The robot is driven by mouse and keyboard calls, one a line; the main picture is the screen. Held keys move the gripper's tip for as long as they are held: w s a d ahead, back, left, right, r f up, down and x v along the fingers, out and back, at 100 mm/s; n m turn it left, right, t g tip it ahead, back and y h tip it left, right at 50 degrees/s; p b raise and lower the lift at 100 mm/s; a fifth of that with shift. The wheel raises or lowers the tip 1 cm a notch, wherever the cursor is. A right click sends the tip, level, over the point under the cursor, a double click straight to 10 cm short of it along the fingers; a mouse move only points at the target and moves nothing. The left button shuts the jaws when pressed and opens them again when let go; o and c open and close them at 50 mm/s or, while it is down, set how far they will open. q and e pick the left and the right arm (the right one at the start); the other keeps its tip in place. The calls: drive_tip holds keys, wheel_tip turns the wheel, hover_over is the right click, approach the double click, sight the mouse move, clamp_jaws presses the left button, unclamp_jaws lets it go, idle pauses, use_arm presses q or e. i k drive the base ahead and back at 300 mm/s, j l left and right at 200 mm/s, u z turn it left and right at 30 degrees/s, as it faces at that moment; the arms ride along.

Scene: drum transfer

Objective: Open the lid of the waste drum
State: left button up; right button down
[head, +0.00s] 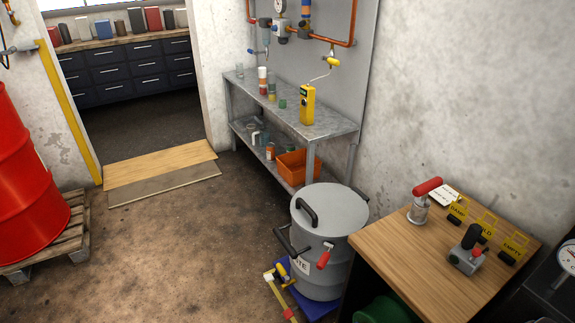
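The grey waste drum (322,278) stands at the lower middle, right of the open floor. Its grey lid (338,207) lies flat on top, seated on the rim. A black handle (307,212) is on the lid's left part. A red-handled lever (324,257) is on the front of the drum near the rim, above a white label (301,264) on which only the letters "TE" can be read. Black bars stick out at the drum's left and right sides. Neither of my grippers is in view.
A wooden table (398,257) with a red-handled tool (424,197) and yellow tags stands close on the drum's right. A metal shelf (320,127) is behind it, with an orange bin (292,167). A red barrel (28,185) stands on a pallet at left. The middle floor is clear.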

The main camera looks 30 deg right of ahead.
sight(325, 210)
drive_tip(key=z, duration=1.2)
